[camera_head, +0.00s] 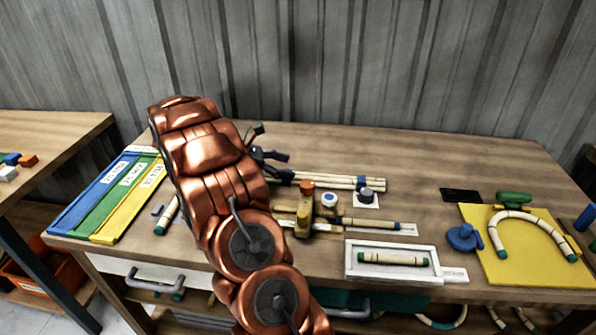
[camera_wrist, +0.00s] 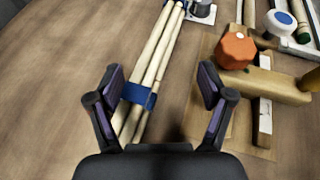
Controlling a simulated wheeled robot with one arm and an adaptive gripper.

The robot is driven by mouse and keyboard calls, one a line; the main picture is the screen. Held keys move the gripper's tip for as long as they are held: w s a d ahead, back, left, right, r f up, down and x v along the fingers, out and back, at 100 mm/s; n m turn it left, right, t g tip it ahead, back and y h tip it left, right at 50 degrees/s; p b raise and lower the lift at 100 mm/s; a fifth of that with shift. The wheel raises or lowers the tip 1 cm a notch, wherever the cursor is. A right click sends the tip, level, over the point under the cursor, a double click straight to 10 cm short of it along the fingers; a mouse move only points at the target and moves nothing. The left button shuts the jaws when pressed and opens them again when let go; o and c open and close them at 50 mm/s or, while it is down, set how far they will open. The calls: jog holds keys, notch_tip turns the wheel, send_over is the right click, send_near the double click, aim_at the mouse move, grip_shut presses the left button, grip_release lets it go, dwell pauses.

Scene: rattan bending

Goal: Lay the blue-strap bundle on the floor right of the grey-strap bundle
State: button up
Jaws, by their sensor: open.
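The blue-strap bundle (camera_head: 335,183) is several pale rattan poles lying on the workbench, with a blue strap near its right end. In the wrist view the bundle (camera_wrist: 155,60) runs up the picture, with a blue strap (camera_wrist: 138,95) between my fingers and another blue patch at the top edge. My gripper (camera_wrist: 159,82) is open, its fingers on either side of the bundle; I cannot tell whether they touch it. In the head view my dark gripper (camera_head: 270,160) is at the bundle's left end, partly hidden by my copper arm. I cannot make out a grey-strap bundle; the floor shows only in small patches.
An orange-knobbed wooden clamp (camera_wrist: 237,55) stands close right of my gripper. A white tray (camera_head: 391,274) holds a short rattan piece. A yellow board (camera_head: 485,265) with a bent rattan arch is at right. Coloured strips (camera_head: 112,195) lie left. The bench's back is mostly clear.

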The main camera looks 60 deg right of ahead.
jog(key=shift+w+a+r, duration=0.15)
jog(key=shift+w+a, duration=0.05)
jog(key=shift+a+r, duration=0.1)
jog(key=shift+a, duration=0.2)
jog(key=s+a+r+m+t+y, duration=0.1)
jog(key=s+a+m+t+y, duration=0.1)
jog(key=a, duration=0.9)
jog(key=s+a+r+m+t+y, duration=0.2)
jog(key=s+a, duration=0.2)
jog(key=a, duration=0.8)
jog(key=shift+s+t, duration=0.15)
jog(key=shift+t, duration=0.15)
jog(key=s+a+m+t+y, duration=0.1)
jog(key=s+a, duration=0.3)
jog(key=a, duration=0.2)
jog(key=s+a+f+m+t+y, duration=0.1)
jog(key=s+a+m+y, duration=0.1)
jog(key=s+a, duration=0.2)
jog(key=s+a+m+t+y, duration=0.1)
jog(key=s+a, duration=0.3)
jog(key=a, duration=0.6)
jog(key=shift+s+f+m+y, duration=0.1)
jog(key=shift+f+m+y, duration=0.05)
jog(key=shift+m+y, duration=0.25)
